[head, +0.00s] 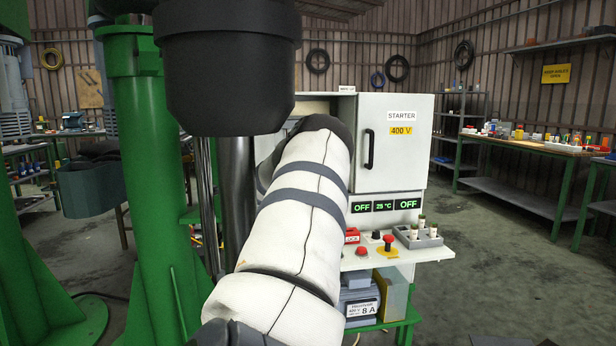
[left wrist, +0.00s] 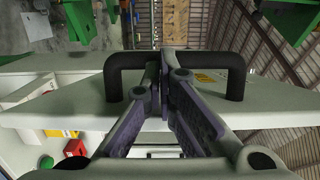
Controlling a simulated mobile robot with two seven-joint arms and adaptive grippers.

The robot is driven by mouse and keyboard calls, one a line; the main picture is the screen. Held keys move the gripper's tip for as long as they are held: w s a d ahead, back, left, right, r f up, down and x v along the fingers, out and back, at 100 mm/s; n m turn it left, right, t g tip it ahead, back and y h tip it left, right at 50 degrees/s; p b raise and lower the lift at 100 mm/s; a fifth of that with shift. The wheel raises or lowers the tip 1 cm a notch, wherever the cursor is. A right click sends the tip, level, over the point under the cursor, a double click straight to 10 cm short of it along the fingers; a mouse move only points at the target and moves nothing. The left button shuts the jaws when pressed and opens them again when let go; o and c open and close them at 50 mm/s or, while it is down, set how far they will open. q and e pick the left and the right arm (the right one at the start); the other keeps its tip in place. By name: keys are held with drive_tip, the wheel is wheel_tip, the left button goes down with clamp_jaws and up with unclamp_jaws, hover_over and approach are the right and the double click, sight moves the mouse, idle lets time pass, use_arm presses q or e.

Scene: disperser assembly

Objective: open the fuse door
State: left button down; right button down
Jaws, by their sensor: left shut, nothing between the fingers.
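A white cabinet (head: 394,180) stands beyond my arm in the head view. Its right door carries the labels STARTER and 400 V and a black handle (head: 369,148). In the left wrist view a black bar handle (left wrist: 118,66) stands on a white panel (left wrist: 80,88). My left gripper (left wrist: 164,72) is shut and empty, its fingertips overlapping the middle of this handle. I cannot tell whether they touch it. My right gripper is out of view.
A green column (head: 150,170) and a dark cylinder (head: 225,70) stand at the left.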

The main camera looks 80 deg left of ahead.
use_arm(q)
drive_tip(key=shift+d, duration=0.1)
drive_tip(key=w+d, duration=0.1)
drive_tip(key=d, duration=1.1)
drive_tip(key=w+d+f+t+h, duration=0.2)
drive_tip(key=w+d+f+h, duration=0.15)
drive_tip(key=w+f, duration=0.45)
drive_tip(key=w+d+f+t+h, duration=0.2)
drive_tip(key=w+d+f, duration=0.2)
drive_tip(key=w+f, duration=0.45)
drive_tip(key=w+d+f+h, duration=0.4)
drive_tip(key=d+f, duration=0.8)
drive_tip(key=d+f+h, duration=0.4)
drive_tip(key=d+f, duration=0.5)
drive_tip(key=d, duration=0.5)
drive_tip(key=s+d+f+g+h, duration=0.2)
drive_tip(key=s+d, duration=0.3)
drive_tip(key=d, duration=0.5)
drive_tip(key=s+d+f+g+h, duration=0.2)
drive_tip(key=s+d, duration=0.3)
drive_tip(key=d, duration=0.5)
drive_tip(key=shift+s+d+m+h, duration=0.2)
drive_tip(key=shift+d+m+h, duration=0.1)
drive_tip(key=shift+d+h, duration=0.05)
